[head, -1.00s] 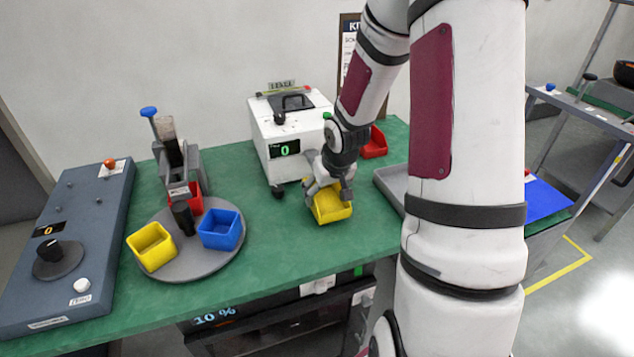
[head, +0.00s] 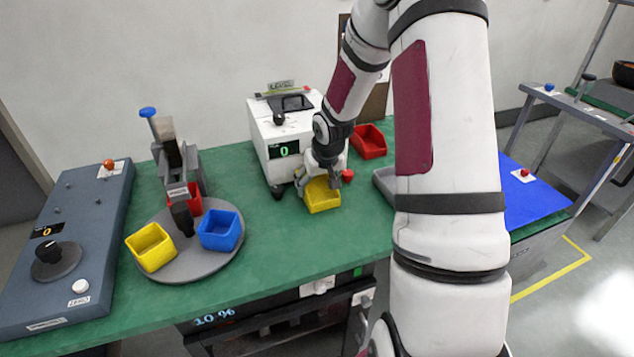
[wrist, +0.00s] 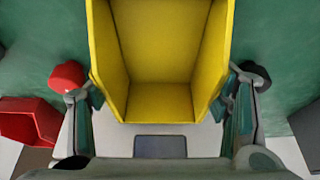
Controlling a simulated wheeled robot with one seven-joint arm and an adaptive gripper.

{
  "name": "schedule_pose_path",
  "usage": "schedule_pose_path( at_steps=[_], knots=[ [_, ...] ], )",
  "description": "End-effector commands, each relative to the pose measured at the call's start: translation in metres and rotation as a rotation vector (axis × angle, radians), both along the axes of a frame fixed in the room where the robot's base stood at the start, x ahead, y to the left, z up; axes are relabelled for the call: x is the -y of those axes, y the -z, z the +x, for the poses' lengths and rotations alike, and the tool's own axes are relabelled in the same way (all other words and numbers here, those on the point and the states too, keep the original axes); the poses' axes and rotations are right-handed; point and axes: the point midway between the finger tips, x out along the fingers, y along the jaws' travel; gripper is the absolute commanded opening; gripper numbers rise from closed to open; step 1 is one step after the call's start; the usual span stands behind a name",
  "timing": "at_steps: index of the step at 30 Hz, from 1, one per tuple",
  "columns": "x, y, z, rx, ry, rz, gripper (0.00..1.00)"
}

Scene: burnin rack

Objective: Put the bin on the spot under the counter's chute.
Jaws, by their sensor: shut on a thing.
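A yellow open-topped bin (head: 322,199) is in my gripper (head: 322,180), in front of the counter's right side. In the wrist view the bin (wrist: 172,60) fills the top middle, with a finger of my gripper (wrist: 163,92) on each side of it. The fingers are shut on the bin. The counter (head: 285,144) is a white box with a display reading 0, standing at the back of the green bench. The chute and the spot under it are hidden behind my gripper and the bin. I cannot tell whether the bin touches the bench.
A red bin (head: 369,142) stands right of the counter. A grey tray (head: 384,182) is right of my gripper, partly behind my arm. A round grey turntable (head: 190,262) carries yellow, blue and red bins at left. The green bench (head: 290,250) is clear in front.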

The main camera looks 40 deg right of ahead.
Motion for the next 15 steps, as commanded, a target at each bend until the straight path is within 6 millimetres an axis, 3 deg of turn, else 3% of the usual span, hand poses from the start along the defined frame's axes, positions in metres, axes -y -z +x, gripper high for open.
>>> schedule_pose_path(
  at_steps=[1, 2, 4, 15],
  knots=[
    [-0.0002, 0.0024, 0.0004, 0.0, 0.0, 0.0, 0.41],
    [-0.0001, 0.0022, 0.0002, 0.0, 0.0, 0.0, 0.75],
    [-0.0002, 0.0017, 0.0, 0.0, 0.0, 0.0, 0.9],
    [-0.0001, 0.0001, -0.0003, 0.0, 0.0, 0.0, 0.9]
  ],
)
